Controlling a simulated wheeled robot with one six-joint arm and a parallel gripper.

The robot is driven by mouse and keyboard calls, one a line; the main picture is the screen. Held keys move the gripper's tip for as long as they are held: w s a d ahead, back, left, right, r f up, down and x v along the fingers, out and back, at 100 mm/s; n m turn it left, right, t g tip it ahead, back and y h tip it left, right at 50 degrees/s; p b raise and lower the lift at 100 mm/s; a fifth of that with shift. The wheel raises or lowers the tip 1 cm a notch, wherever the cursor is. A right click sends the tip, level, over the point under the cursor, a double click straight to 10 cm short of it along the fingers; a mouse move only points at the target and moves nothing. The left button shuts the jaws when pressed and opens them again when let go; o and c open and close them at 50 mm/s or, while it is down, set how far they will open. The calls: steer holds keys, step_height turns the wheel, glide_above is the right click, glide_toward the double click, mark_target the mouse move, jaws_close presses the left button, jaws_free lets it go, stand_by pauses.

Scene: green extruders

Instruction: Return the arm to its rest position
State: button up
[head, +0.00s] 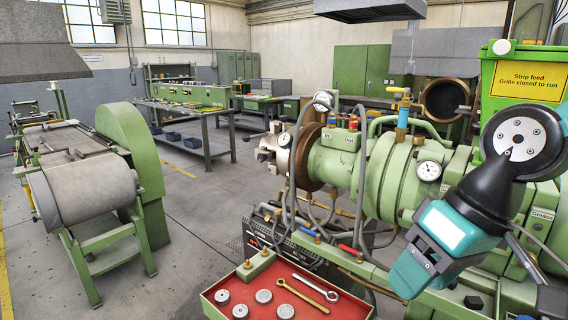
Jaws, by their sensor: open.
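My arm enters at the right edge, with a black link (485,195) and a grey round joint cover (515,139). It is bent and reaches down and left in front of the green extruder (398,170). My gripper (408,280) is the teal end below a pale panel, above the front right part of the machine. It points down and left, and its jaws are open. Its fingertips are hard to make out, and I see nothing held in it. The gripper hides part of the machine's lower right side.
A red tray (345,306) with several grey discs (241,311), a brass-coloured wrench (303,296) and a silver wrench (315,288) lies left of my gripper. Hoses and valves crowd the extruder. A green roller machine (85,180) stands left, with clear floor between.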

steer(key=s+a+f+n+g, duration=0.1)
steer(key=s+a+f+n, duration=0.1)
steer(key=s, duration=0.5)
steer(key=shift+s, duration=0.1)
stand_by(0.5)
